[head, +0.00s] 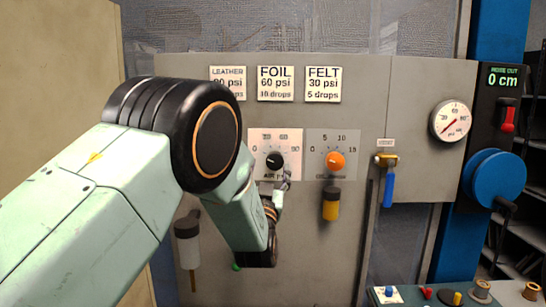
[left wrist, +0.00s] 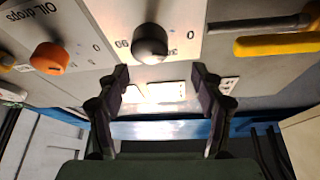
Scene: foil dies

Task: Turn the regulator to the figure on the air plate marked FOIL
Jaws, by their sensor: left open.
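The air plate marked FOIL (head: 276,83) reads 60 psi and 10 drops, between the LEATHER and FELT plates. The regulator is a black knob (head: 274,160) on a pale dial plate with figures around it; I cannot tell its pointer's exact setting. The knob also shows in the left wrist view (left wrist: 150,43), just beyond the fingertips. My left gripper (left wrist: 162,82) is open and empty, its fingers apart on either side below the knob. In the head view it is at the lower edge of the dial plate, partly hidden by my arm. My right gripper is out of view.
An orange oil-drops knob (head: 335,161) sits right of the regulator, with a yellow-bodied part (head: 331,204) below. A blue-handled valve (head: 389,186) and a pressure gauge (head: 451,120), its needle toward lower left, are farther right. A blue wheel (head: 496,178) is beyond.

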